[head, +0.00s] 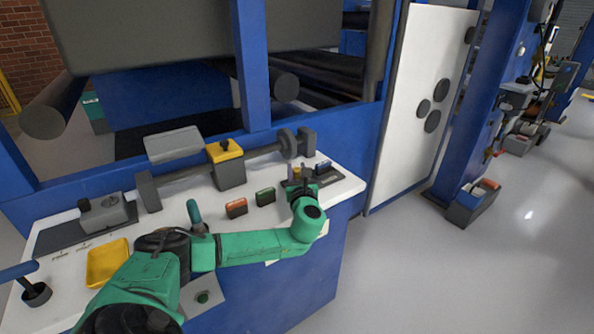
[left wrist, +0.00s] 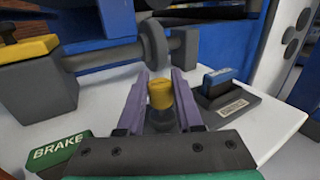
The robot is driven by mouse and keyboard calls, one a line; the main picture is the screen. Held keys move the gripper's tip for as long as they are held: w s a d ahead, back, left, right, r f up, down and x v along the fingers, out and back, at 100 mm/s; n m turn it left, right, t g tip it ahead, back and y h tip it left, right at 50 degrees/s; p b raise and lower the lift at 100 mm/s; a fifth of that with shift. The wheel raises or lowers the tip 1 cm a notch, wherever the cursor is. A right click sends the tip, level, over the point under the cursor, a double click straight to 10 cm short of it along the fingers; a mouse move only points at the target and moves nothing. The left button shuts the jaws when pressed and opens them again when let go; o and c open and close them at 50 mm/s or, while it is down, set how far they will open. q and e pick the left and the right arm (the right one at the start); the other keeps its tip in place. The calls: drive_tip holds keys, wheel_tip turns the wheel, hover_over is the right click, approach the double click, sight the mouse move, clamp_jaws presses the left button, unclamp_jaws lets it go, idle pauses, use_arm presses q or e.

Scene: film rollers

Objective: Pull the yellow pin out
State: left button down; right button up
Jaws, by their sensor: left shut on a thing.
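The yellow pin (left wrist: 160,94) stands upright between the two purple fingers of my left gripper (left wrist: 160,104) in the left wrist view. The gripper is shut on it, with the yellow top showing between the fingertips. A dark base lies under the pin and is partly hidden by the gripper. In the head view my left gripper (head: 303,173) is at the right end of the white worktop, and only a little of the pin shows there. My right gripper is in neither view.
A grey roller shaft (head: 240,160) with discs lies behind the gripper. A blue rocker switch (head: 322,167) is right of it. A green BRAKE switch (head: 265,196) and an orange switch (head: 236,208) are to its left. A yellow tray (head: 108,262) lies at the left.

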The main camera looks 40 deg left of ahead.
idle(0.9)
use_arm(q)
drive_tip(key=shift+r+p, duration=0.15)
drive_tip(key=shift+p, duration=0.45)
drive_tip(key=shift+f, duration=0.25)
drive_tip(key=c, duration=0.6)
unclamp_jaws()
drive_tip(key=shift+o, duration=0.2)
drive_tip(key=v, duration=1.4)
drive_tip(key=shift+s+d, duration=0.25)
